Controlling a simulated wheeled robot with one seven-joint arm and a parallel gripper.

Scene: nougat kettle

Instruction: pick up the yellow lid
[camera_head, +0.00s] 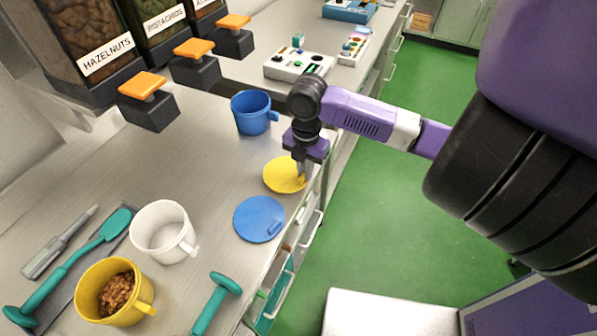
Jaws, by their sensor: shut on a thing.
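The yellow lid (280,177) is a flat round disc by the right edge of the steel counter, between the blue mug and the blue lid. My gripper (302,177) points down over the lid's right side. Its fingers are shut on the lid, near the lid's centre-right part, and they hide a small portion of it. I cannot tell whether the lid still touches the counter.
A blue mug (251,112) stands behind, and a blue lid (259,219) lies in front. A white mug (163,232), a yellow mug (114,291) holding brown pieces, and teal tools (216,303) are nearer. Orange-topped dispensers (147,101) line the back. Counter left of the lid is clear.

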